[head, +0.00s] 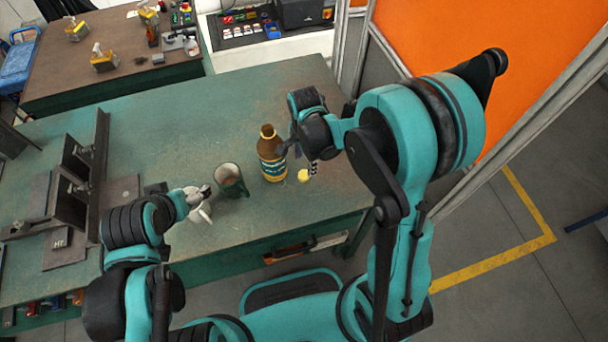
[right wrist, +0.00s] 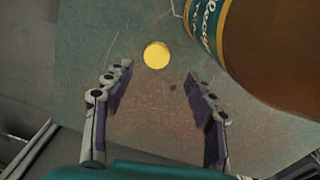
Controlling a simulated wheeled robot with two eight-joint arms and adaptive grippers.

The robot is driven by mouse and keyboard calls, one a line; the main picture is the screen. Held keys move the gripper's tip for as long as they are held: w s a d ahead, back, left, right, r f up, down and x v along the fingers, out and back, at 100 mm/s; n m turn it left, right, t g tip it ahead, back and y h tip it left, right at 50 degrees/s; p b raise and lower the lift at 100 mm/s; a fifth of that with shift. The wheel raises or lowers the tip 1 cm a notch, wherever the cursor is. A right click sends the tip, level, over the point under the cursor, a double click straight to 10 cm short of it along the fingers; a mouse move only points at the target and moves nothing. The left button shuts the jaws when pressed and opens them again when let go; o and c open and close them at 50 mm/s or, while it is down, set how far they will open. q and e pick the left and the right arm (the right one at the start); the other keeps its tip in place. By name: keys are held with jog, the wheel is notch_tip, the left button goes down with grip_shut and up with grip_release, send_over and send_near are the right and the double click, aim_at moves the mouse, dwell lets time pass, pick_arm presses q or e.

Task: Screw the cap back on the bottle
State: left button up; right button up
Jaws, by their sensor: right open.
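A brown bottle (head: 270,160) with a dark teal and yellow label stands upright on the green table. It has a yellow band near its mouth. Its label and side also show at the upper right of the right wrist view (right wrist: 265,45). A round yellow cap (head: 304,176) lies on the table right of the bottle; in the right wrist view the cap (right wrist: 157,55) shows just beyond the fingertips. My right gripper (head: 297,160) is open and empty above the table, beside the bottle. My left gripper (head: 202,202) is left of the mug; its finger opening is unclear.
A dark mug (head: 229,180) stands between my left gripper and the bottle. Dark steel fixtures (head: 80,175) fill the table's left side. The table (head: 190,115) is clear behind the bottle. An orange panel (head: 540,50) stands at the right.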

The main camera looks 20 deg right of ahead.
aim_at(305, 174)
jog(key=f+b, duration=0.2)
jog(key=f, duration=0.3)
jog(key=shift+s+f+b, duration=0.15)
jog(key=shift+s+b, duration=0.15)
jog(key=shift+b, duration=0.1)
jog(key=shift+c, duration=0.4)
jog(key=c, duration=0.7)
